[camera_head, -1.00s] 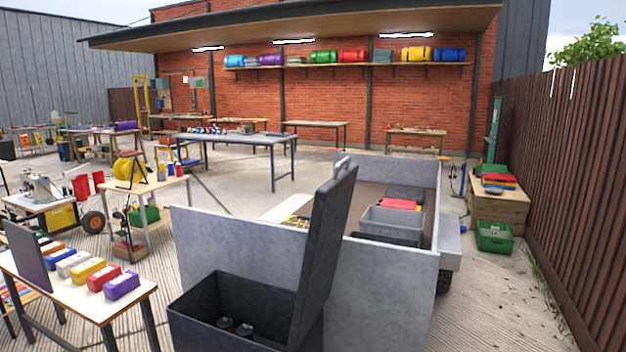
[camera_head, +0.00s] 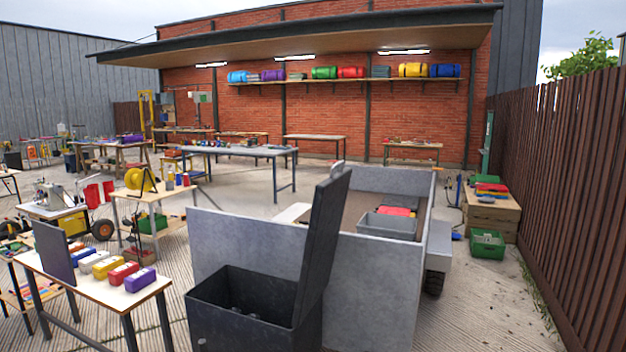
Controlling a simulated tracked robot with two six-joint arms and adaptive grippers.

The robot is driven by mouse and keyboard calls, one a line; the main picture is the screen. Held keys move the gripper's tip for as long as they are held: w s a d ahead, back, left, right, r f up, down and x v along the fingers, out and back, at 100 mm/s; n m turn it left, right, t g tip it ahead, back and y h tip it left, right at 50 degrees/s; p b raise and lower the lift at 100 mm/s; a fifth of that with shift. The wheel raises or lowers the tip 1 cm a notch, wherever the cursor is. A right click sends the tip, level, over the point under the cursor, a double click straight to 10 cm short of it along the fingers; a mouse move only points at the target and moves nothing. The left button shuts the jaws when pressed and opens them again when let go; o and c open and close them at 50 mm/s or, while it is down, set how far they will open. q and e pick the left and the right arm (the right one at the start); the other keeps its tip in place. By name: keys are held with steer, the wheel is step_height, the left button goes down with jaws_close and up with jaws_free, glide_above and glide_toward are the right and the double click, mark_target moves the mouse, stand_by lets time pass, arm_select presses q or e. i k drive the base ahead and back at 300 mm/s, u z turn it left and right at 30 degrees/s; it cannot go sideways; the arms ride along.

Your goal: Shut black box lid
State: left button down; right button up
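The black box (camera_head: 250,327) stands at the bottom centre of the head view, in front of a grey trailer. Its lid (camera_head: 322,245) is open and stands nearly upright along the box's right side, leaning a little to the right at its top. The inside of the box is dark, with a few small dark items at the bottom that I cannot make out. Neither of my grippers shows in the view.
The grey trailer (camera_head: 212,245) with a grey bin (camera_head: 388,226) stands right behind the box. A table (camera_head: 150,291) with coloured blocks is at the left. A wooden crate (camera_head: 490,215) and green bin (camera_head: 487,244) stand by the right fence.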

mark_target(330, 196)
steer(key=z, duration=0.2)
steer(key=i, duration=0.85)
steer(key=u, duration=0.1)
steer(key=k, duration=0.5)
steer(key=u, duration=0.7)
steer(key=i, duration=0.8)
steer(key=z, duration=0.15)
